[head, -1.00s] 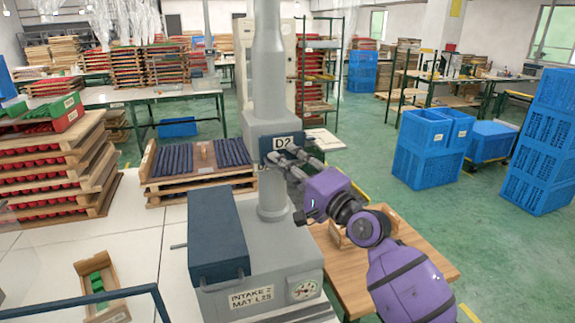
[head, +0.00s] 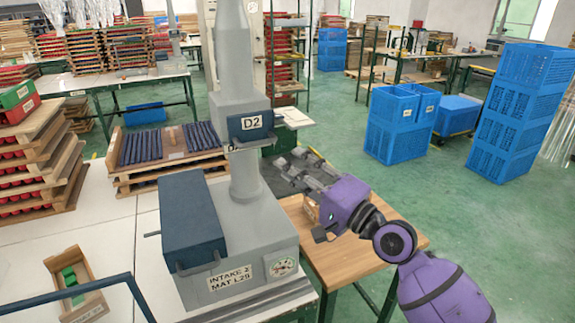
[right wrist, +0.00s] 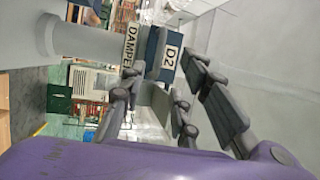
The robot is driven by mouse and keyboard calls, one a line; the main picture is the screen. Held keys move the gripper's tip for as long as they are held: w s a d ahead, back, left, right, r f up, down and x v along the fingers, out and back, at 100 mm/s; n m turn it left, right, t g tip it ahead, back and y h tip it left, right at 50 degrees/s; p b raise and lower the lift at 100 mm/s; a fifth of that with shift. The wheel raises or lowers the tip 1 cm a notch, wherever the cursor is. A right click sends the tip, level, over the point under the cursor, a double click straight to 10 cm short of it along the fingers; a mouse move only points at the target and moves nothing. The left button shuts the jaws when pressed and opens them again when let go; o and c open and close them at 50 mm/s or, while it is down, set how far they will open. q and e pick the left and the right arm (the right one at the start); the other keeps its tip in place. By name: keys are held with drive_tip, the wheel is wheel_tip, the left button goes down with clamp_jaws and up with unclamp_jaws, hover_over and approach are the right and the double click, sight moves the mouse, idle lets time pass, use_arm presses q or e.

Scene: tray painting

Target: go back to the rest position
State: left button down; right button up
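My right gripper (head: 292,163) is open and empty. In the head view it hangs to the right of the grey column of the intake machine (head: 265,238), below and apart from the dark blue D2 block (head: 250,126). In the right wrist view its fingers (right wrist: 160,88) are spread, with the D2 block (right wrist: 167,55) showing beyond them. A DAMPER label (right wrist: 130,48) is beside that block. My left gripper is not in view.
A wooden table (head: 365,248) with a small wooden box lies under my right arm. Blue crates (head: 400,125) stand to the right. A wooden tray with green pieces (head: 85,295) is at lower left. Green floor (head: 490,235) is open at right.

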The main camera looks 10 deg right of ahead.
drive_tip(key=s+d+f+n+h, duration=0.2)
drive_tip(key=s+f+n+h, duration=0.1)
drive_tip(key=f, duration=0.5)
drive_tip(key=s+d+f+n+h, duration=0.2)
drive_tip(key=d+f+n, duration=0.1)
drive_tip(key=f, duration=0.6)
drive_tip(key=s+d+f+n+h, duration=0.2)
drive_tip(key=s+f+n+h, duration=0.1)
drive_tip(key=f, duration=0.5)
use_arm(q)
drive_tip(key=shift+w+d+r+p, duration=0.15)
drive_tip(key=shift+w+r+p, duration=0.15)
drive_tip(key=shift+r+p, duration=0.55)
use_arm(e)
drive_tip(key=s+d+f+g+h, duration=0.2)
drive_tip(key=s+f, duration=0.8)
drive_tip(key=s, duration=0.5)
drive_tip(key=s+d+f+g+h, duration=0.2)
drive_tip(key=s+d+f+g, duration=0.1)
drive_tip(key=s+f, duration=0.8)
drive_tip(key=s+g, duration=0.1)
drive_tip(key=s, duration=0.4)
drive_tip(key=shift+s+h, duration=0.3)
drive_tip(key=shift+h, duration=0.1)
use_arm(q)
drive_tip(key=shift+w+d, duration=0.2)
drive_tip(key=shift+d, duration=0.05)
use_arm(e)
drive_tip(key=shift+f, duration=0.1)
